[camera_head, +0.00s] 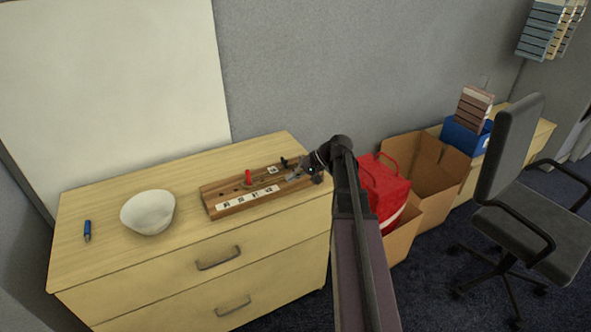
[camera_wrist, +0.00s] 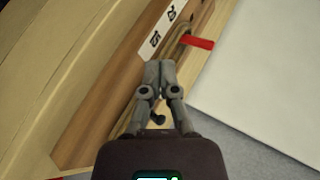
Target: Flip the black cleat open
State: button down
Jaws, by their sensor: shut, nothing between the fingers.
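A wooden board (camera_head: 222,199) with white label strips lies on the dresser top. A small black piece, which looks like the black cleat (camera_head: 284,162), stands near the board's right end at the back edge. A small black part, possibly the same cleat, shows between my finger links in the wrist view (camera_wrist: 157,119). My gripper (camera_head: 291,178) is shut and empty over the right part of the board. In the wrist view its fingertips (camera_wrist: 160,66) are together over the wood; I cannot tell whether they touch it. The cleat's exact position is unclear.
A red upright piece (camera_head: 248,177) stands on the board and also shows beyond my fingertips (camera_wrist: 197,42). A white bowl (camera_head: 148,212) and a blue marker (camera_head: 87,230) are on the dresser, left of the board. A red bag (camera_head: 384,188) in a cardboard box stands right of the dresser.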

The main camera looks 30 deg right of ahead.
jog(key=d+m+t+y+b, duration=0.1)
jog(key=d+t+b, duration=0.1)
jog(key=d, duration=0.6)
jog(key=w+d+r+m+t+y+b, duration=0.1)
jog(key=d+t+b, duration=0.1)
jog(key=d, duration=0.6)
jog(key=shift+w+d+r+t+y+b, duration=0.2)
jog(key=shift+w+d+t+y+b, duration=0.1)
jog(key=shift+y+b, duration=0.1)
jog(key=b+x, duration=0.3)
jog(key=x, duration=1.1)
jog(key=shift+d, duration=0.35)
jog(key=shift+a, duration=0.25)
jog(key=shift+s, duration=0.1)
